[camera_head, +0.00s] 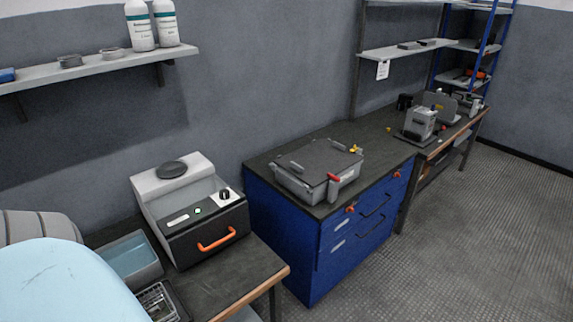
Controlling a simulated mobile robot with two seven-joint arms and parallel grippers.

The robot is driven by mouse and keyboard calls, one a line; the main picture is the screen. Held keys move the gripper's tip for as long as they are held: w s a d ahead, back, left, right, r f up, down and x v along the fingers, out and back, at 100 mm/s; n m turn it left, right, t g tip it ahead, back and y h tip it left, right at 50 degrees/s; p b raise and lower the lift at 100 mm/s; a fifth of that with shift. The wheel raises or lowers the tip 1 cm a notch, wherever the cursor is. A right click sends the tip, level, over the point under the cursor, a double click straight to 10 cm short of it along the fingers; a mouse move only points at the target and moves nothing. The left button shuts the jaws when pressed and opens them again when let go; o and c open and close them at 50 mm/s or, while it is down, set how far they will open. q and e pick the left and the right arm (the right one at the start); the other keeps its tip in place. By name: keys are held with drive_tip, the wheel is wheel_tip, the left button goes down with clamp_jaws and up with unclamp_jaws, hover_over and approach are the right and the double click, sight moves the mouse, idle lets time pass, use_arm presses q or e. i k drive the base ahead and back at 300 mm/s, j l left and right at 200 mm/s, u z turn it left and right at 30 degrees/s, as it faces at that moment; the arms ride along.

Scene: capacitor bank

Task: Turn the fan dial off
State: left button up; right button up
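A small black dial (224,194) sits on a white square plate at the right end of the sloped dark panel of a grey and black benchtop box (193,211). I take it to be the fan dial; its label and exact setting are too small to read. A small green light or button (198,211) and a pale label are left of it on the same panel. An orange handle (217,239) is on the front below. Neither of my grippers is in view.
A blue cabinet (282,235) with a grey lidded case (315,174) on top stands to the right. A pale blue tray (129,258) and a wire basket (159,302) are left of the box. A wall shelf (95,69) with bottles hangs above. The floor at right is clear.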

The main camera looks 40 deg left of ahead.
sight(224, 195)
drive_tip(key=i+l+u, duration=0.2)
drive_tip(key=i, duration=0.25)
drive_tip(key=i+u, duration=0.15)
drive_tip(key=i, duration=0.3)
drive_tip(key=i+l+u, duration=0.2)
drive_tip(key=i, duration=0.25)
drive_tip(key=i+u, duration=0.15)
drive_tip(key=u, duration=0.25)
drive_tip(key=i+l+u, duration=0.1)
drive_tip(key=u, duration=0.3)
drive_tip(key=i+l+u, duration=0.1)
drive_tip(key=u, duration=0.25)
drive_tip(key=i+l+u, duration=0.1)
drive_tip(key=u, duration=0.3)
drive_tip(key=i+l+u, duration=0.1)
drive_tip(key=u, duration=0.3)
drive_tip(key=i+l+u, duration=0.1)
drive_tip(key=u, duration=0.3)
drive_tip(key=l+u, duration=0.1)
drive_tip(key=u, duration=0.3)
drive_tip(key=i+l+u, duration=0.1)
drive_tip(key=u, duration=0.25)
drive_tip(key=l, duration=0.1)
